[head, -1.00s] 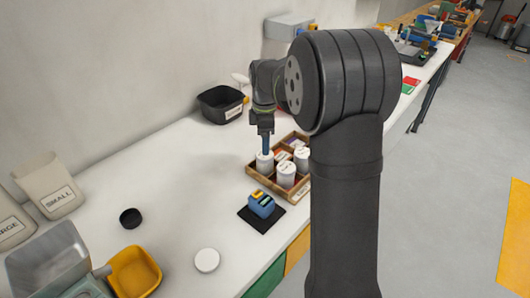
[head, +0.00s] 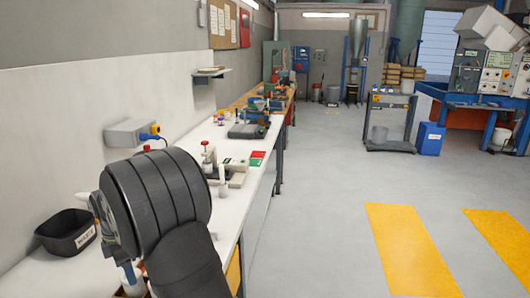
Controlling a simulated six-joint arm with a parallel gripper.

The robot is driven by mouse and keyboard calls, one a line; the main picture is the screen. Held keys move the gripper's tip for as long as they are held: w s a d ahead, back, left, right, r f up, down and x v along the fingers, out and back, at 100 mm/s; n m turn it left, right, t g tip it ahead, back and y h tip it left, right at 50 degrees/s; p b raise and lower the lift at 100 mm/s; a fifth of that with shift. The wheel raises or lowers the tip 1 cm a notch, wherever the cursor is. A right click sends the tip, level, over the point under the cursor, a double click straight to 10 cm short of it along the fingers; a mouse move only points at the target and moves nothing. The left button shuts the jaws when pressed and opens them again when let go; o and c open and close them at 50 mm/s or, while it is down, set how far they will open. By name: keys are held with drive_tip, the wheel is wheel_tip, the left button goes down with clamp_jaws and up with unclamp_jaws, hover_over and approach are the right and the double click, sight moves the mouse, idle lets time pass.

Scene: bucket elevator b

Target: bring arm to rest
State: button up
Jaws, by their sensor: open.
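My arm's thick dark joint stands at the lower left of the head view and covers most of what lies behind it. Below its left side a narrow blue piece shows, which looks like the fingers of my gripper (head: 128,271). It is at a white-topped jar (head: 134,288), cut by the bottom edge; whether it touches the jar I cannot tell. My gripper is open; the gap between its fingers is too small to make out. The rest of the jars and their tray is hidden or out of the picture.
A black bin (head: 66,232) stands on the white bench left of my arm. A grey wall box (head: 136,133) is behind it. Clamps (head: 222,172) and red and green cards (head: 256,158) lie farther along the bench. The grey floor to the right is open, with yellow markings (head: 410,248).

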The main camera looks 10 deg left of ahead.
wheel_tip(320, 180, down, 7)
drive_tip(key=shift+f, duration=0.1)
wheel_tip(320, 180, up, 2)
drive_tip(key=shift+r, duration=1.05)
